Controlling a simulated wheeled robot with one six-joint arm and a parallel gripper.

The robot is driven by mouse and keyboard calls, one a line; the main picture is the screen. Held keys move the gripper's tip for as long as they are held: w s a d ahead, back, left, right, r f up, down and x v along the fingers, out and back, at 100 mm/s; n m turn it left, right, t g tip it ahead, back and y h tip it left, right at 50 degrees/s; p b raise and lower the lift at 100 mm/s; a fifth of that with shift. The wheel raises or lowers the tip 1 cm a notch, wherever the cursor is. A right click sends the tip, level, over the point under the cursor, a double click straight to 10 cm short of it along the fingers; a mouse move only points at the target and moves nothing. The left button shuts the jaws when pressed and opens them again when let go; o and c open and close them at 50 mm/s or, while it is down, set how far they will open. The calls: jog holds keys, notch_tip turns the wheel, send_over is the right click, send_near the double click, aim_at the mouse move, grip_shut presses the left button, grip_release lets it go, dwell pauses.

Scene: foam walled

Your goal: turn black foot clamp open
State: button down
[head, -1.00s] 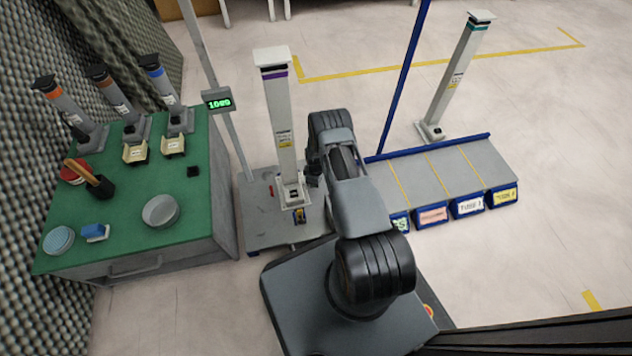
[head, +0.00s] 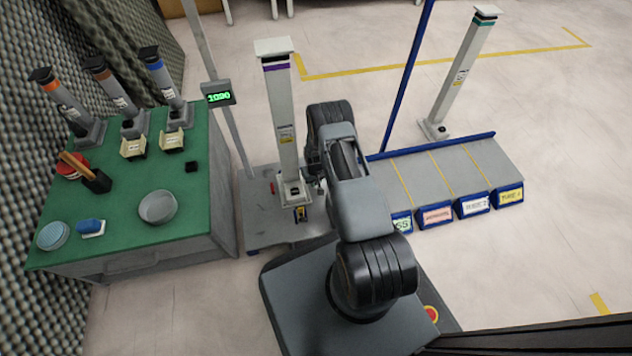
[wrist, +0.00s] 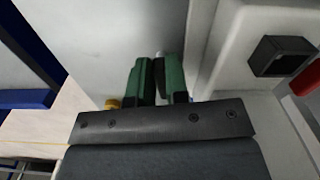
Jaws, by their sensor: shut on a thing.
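My gripper (wrist: 158,80) shows in the wrist view as two green-padded fingers, nearly together beside the pale tower foot. A narrow dark piece between the fingers looks like the black foot clamp (wrist: 160,77); the fingers hide most of it, so its angle cannot be told. In the head view the pale tower (head: 283,125) with a purple band stands upright on a grey plate (head: 262,222). My arm reaches the right side of its foot and hides the clamp there.
A yellow-and-black part (head: 300,214) is at the front of the foot, and a red part (head: 273,187) is at its left. A green-topped bench (head: 120,205) stands left, with a display (head: 218,98) on a pole. A grey rack (head: 470,170) is right.

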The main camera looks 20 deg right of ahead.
jog(key=shift+a+m, duration=0.15)
jog(key=shift+m, duration=0.75)
jog(key=c, duration=1.1)
grip_release()
notch_tip(320, 180, up, 14)
jog(key=p, duration=0.6)
jog(key=shift+f, duration=0.1)
